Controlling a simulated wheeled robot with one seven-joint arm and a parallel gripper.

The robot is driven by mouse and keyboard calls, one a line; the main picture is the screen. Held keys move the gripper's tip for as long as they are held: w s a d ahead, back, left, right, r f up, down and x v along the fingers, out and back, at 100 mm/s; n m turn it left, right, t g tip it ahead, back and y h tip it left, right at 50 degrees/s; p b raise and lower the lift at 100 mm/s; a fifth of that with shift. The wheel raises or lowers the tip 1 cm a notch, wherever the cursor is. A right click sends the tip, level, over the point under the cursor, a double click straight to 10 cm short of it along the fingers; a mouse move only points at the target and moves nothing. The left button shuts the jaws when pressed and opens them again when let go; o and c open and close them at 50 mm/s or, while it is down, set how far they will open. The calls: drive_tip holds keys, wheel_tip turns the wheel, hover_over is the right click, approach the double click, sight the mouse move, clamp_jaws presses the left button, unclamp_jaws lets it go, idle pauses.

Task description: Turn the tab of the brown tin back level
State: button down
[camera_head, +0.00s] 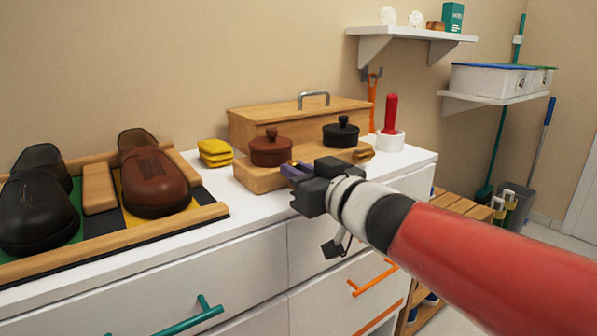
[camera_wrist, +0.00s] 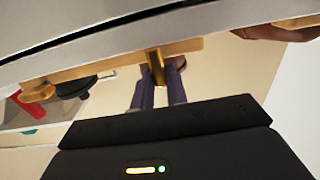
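The brown tin (camera_head: 271,151), round with a knobbed lid, stands upright on a low wooden block (camera_head: 262,180) on the white dresser. My gripper (camera_head: 294,172) is at the block's front, just right of the tin, and hides the tab in the head view. In the wrist view, a narrow brass-coloured tab (camera_wrist: 157,68) juts from the block's edge (camera_wrist: 110,67) between the two purple fingers of my gripper (camera_wrist: 160,85). Little of the tin shows behind the fingers.
A black tin (camera_head: 341,134) stands right of the brown tin, with a small wooden piece (camera_head: 362,154) near it. A red-handled tool in a white cup (camera_head: 390,140) is farther right. Yellow sponges (camera_head: 214,152) and a shoe tray (camera_head: 190,216) are left.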

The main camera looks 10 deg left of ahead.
idle(0.4)
drive_tip(key=n, duration=0.4)
drive_tip(key=shift+s+a+f+b, duration=0.1)
drive_tip(key=shift+s+a+b, duration=0.05)
drive_tip(key=shift+b, duration=0.2)
drive_tip(key=n, duration=0.2)
drive_tip(key=n+b, duration=0.1)
drive_tip(key=n, duration=0.1)
drive_tip(key=shift+s+a+f+n, duration=0.15)
drive_tip(key=shift+f+n, duration=0.05)
drive_tip(key=shift+n, duration=0.2)
drive_tip(key=n, duration=0.1)
drive_tip(key=n+b, duration=0.1)
drive_tip(key=n, duration=0.1)
drive_tip(key=n+b, duration=0.1)
drive_tip(key=shift+s+a+f, duration=0.1)
drive_tip(key=shift+s+f, duration=0.05)
drive_tip(key=shift+f, duration=0.1)
drive_tip(key=shift+f+n+b, duration=0.2)
drive_tip(key=shift+n+b, duration=0.8)
drive_tip(key=shift+n, duration=1.5)
drive_tip(key=c, duration=1.4)
unclamp_jaws()
drive_tip(key=shift+s, duration=0.1)
